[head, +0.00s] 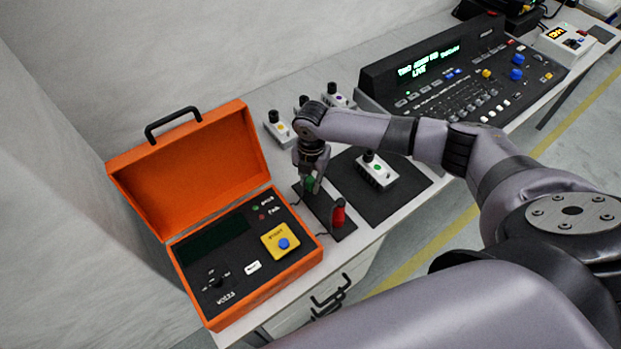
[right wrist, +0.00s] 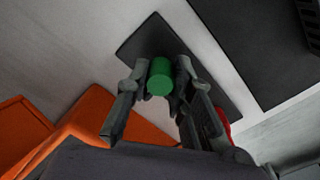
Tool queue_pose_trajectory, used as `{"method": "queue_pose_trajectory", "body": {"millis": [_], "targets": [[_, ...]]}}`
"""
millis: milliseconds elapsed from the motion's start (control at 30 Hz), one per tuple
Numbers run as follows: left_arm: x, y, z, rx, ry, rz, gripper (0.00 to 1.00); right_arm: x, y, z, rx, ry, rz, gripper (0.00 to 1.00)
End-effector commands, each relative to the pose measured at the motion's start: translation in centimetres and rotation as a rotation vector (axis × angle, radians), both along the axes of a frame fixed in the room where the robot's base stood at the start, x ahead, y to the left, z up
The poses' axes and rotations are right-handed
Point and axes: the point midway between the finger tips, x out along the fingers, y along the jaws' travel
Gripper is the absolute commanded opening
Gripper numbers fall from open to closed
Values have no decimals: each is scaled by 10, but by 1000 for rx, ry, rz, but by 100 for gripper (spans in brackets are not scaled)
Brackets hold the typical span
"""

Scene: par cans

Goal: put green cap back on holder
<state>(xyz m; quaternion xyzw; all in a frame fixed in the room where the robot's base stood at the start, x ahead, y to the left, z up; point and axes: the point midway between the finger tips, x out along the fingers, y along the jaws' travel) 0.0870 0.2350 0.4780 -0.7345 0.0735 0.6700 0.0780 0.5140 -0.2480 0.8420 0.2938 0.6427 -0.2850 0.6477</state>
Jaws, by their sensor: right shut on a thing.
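The green cap (right wrist: 160,78) is between the fingers of my right gripper (right wrist: 160,82), which is shut on it. In the right wrist view the holder plate (right wrist: 140,40) lies behind the cap. I cannot tell whether the cap touches the plate. A red cap (head: 338,211) stands upright on the near part of the plate. Its edge also shows in the right wrist view (right wrist: 222,118). My left gripper is not in view.
An open orange case (head: 200,312) with a control panel stands left of the plate. A dark mat (head: 408,190) with a white box (head: 377,172) lies to the right. Several similar boxes stand behind my right gripper. A large control desk (head: 470,85) is at back right.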

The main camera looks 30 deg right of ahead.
Motion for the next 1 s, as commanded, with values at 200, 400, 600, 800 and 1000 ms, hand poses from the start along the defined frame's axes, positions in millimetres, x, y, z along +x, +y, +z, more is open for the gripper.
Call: {"method": "queue_pose_trajectory", "body": {"millis": [200, 400, 600, 800, 1000], "targets": [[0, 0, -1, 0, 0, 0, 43, 0, 0, -2, 0, 0, 0, 0], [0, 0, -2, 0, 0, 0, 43, 0, 0, -5, 0, 0, 0, 0], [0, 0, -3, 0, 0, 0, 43, 0, 0, -8, 1, 0, 0, 0], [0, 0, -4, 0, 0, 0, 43, 0, 1, -11, 1, 0, 0, 0], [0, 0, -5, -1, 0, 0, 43, 0, 0, -12, 1, 0, 0, 0]]}}
